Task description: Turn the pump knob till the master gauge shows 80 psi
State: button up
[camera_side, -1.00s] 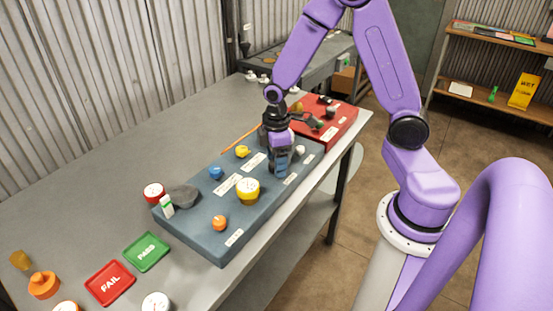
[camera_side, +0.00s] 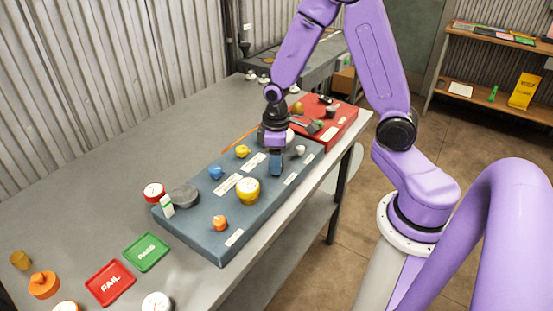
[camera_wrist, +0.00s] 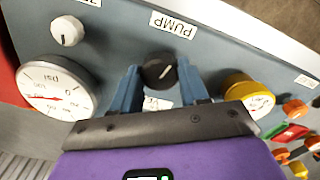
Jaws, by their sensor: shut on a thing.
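The black pump knob (camera_wrist: 159,70) sits on the blue panel beside its PUMP label (camera_wrist: 173,25). My gripper (camera_wrist: 160,78) is shut on this knob, one blue finger on each side. In the side view my gripper (camera_side: 276,168) points down at the panel's far half and hides the knob. A large white gauge (camera_wrist: 52,88) marked psi, with a red needle, is at the left of the wrist view; its reading is too small to tell. It is mostly hidden behind my gripper in the side view. A yellow-rimmed gauge (camera_side: 248,191) stands on the panel's nearer half.
A white knob (camera_wrist: 67,30) is close to the psi gauge. Yellow (camera_side: 242,151), blue (camera_side: 215,173) and orange (camera_side: 220,223) knobs stand on the panel. A red case (camera_side: 340,121) lies beyond it. Green PASS (camera_side: 147,251) and red FAIL (camera_side: 110,284) plates lie in front.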

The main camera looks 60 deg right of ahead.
jog(key=shift+m, duration=0.4)
jog(key=o, duration=1.1)
jog(key=shift+c, duration=0.2)
jog(key=shift+r, duration=0.1)
notch_tip(320, 180, up, 17)
jog(key=shift+r, duration=0.15)
jog(key=shift+s, duration=0.1)
